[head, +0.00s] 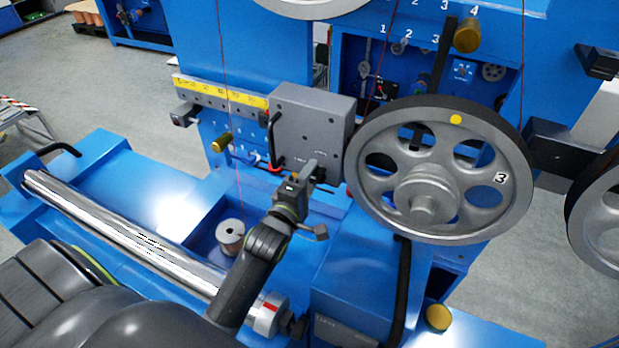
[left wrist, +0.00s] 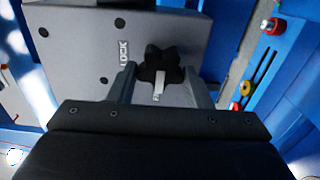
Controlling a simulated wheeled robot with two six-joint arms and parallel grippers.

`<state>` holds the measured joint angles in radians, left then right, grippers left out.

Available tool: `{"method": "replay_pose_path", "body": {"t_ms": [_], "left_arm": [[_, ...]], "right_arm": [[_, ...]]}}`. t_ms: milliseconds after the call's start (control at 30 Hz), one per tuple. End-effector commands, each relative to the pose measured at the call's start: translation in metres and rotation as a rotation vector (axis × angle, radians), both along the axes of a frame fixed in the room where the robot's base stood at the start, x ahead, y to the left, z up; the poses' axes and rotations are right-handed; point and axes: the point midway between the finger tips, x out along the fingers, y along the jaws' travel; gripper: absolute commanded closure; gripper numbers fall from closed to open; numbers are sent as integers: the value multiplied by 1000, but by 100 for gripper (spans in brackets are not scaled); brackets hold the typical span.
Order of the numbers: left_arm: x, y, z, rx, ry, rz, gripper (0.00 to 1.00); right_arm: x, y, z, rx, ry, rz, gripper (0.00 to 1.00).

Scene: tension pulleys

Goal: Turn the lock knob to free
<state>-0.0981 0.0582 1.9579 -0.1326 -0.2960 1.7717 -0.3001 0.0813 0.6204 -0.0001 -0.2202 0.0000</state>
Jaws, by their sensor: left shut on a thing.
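The lock knob (left wrist: 160,63) is a black, lobed knob on the face of a grey box (left wrist: 75,60), which also shows in the head view (head: 318,112). A label reading LOCK (left wrist: 123,55) sits left of the knob in the left wrist view. A white strip (left wrist: 160,82) extends below the knob, with part of a letter at its lower end; I cannot tell whether it is a pointer or a label. My left gripper (left wrist: 161,80) is shut on the knob, one finger on each side; it also shows in the head view (head: 314,174). My right gripper is out of view.
A large spoked pulley wheel (head: 437,170) stands right of the grey box. A black handle (head: 275,140) is on the box's left side, below a yellow scale (head: 222,92). A silver roller (head: 125,232) and a small spool (head: 230,238) lie lower left.

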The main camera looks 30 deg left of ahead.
Motion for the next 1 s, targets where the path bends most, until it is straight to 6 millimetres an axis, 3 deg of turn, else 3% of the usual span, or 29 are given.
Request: {"method": "replay_pose_path", "body": {"t_ms": [200,233,367,767,1000], "left_arm": [[0,0,-1,-4,1,0,78],[0,0,-1,-3,2,0,51],[0,0,-1,-2,1,0,34],[-7,-1,-1,-1,1,0,33],[-47,-2,-5,-3,4,2,33]], "right_arm": [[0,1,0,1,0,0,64],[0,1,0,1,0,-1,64],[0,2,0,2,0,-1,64],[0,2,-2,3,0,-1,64],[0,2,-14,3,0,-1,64]]}}
